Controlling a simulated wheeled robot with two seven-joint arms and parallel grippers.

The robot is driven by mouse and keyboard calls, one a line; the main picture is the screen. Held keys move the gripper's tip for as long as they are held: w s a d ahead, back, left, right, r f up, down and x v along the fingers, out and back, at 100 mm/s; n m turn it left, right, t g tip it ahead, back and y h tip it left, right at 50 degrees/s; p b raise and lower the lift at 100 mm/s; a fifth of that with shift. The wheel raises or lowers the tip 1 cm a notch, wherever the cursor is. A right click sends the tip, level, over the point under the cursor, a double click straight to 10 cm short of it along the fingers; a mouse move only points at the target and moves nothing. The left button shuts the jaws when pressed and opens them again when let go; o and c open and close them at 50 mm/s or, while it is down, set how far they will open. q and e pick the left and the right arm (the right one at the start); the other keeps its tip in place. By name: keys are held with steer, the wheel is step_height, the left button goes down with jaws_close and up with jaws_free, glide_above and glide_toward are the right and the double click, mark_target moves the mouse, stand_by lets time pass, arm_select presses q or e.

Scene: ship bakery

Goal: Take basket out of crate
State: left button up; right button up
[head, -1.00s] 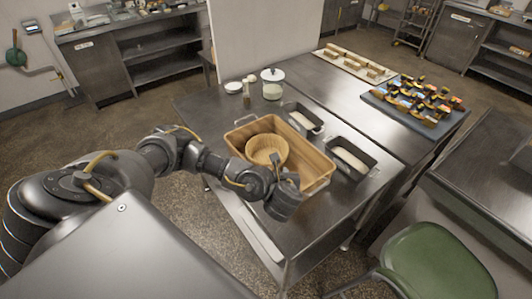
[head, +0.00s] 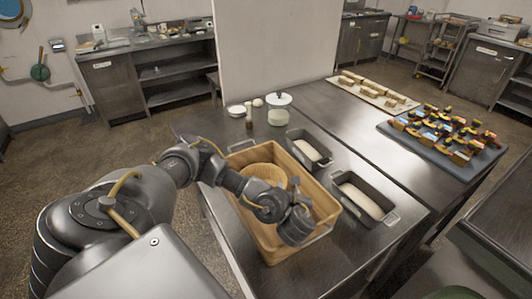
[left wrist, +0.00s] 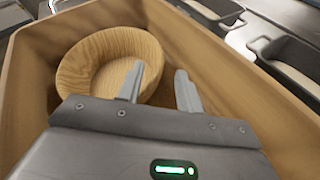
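The wooden crate (head: 318,203) stands on the steel table. The round wooden basket (head: 262,176) sits inside it, partly hidden by my left arm in the head view. In the left wrist view the basket (left wrist: 88,62) lies toward the far left of the crate (left wrist: 215,62). My left gripper (left wrist: 160,82) is over the crate with its two fingers apart and nothing between them. The left finger overlaps the basket's near right side in this view; I cannot tell whether they touch. In the head view my left gripper (head: 298,225) hides part of the crate's near end. My right gripper is not in view.
Two dark loaf tins with pale dough, one farther (head: 310,149) and one nearer (head: 362,196), stand right of the crate. A lidded white pot (head: 279,110) stands behind. A blue tray (head: 440,155) of small items and a pale board (head: 372,95) lie farther right.

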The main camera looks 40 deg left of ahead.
mark_target(284, 178)
arm_select(q)
steer(key=shift+a, duration=0.25)
steer(key=shift+w+a, duration=0.1)
steer(key=shift+a, duration=0.25)
steer(key=shift+w+a+f, duration=0.3)
steer(key=shift+w+a, duration=0.05)
steer(key=p+x, duration=0.2)
steer(key=x, duration=0.2)
steer(key=shift+w+a+f, duration=0.15)
steer(key=shift+w, duration=0.15)
steer(key=shift+w+a+f, duration=0.15)
steer(key=shift+f, duration=0.05)
jaws_close()
